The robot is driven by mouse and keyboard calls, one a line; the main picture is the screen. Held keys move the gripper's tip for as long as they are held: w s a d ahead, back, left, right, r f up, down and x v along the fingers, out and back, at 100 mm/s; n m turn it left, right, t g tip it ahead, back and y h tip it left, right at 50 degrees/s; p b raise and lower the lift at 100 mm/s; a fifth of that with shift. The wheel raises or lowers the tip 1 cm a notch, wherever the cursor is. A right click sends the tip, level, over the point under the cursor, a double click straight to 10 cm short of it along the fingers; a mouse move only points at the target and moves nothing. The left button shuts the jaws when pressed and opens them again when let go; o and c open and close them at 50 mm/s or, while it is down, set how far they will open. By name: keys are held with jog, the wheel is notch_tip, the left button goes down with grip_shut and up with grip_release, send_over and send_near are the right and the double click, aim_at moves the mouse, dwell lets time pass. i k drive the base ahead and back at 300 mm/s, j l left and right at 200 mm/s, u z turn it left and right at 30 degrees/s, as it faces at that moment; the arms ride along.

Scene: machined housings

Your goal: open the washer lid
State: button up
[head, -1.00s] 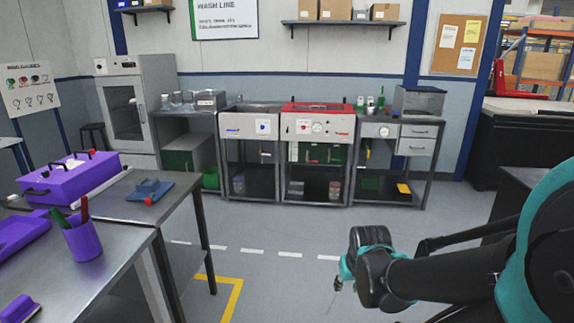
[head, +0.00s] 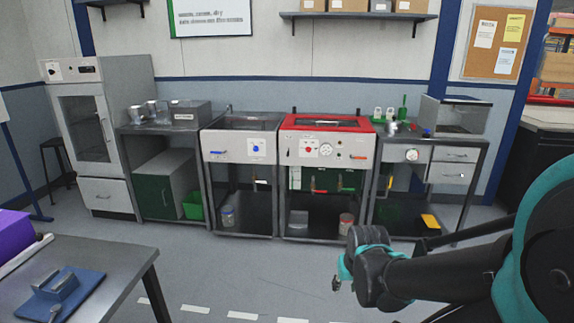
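The washer is most likely the red-topped unit (head: 350,150) in the middle of the row along the back wall. Its red lid (head: 362,124) looks shut, with a dark window in the top. The front panel carries a gauge, a red dial and small levers. My gripper (head: 338,282) is at the lower middle of the head view, over the floor and well short of the washer. Its fingers are small and partly turned away, so I cannot tell whether they are open. I see nothing held in it.
A sink unit (head: 240,142) stands left of the washer, and a steel bench with drawers (head: 455,160) stands right. A grey cabinet (head: 92,130) is at far left. A metal table (head: 110,262) with a blue fixture fills the lower left. The floor (head: 250,270) before the washer is clear.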

aim_at(288, 123)
jog(key=i+z, duration=0.1)
jog(key=i, duration=0.8)
jog(key=i+j+z, duration=0.1)
jog(key=i, duration=0.8)
jog(key=j, duration=0.1)
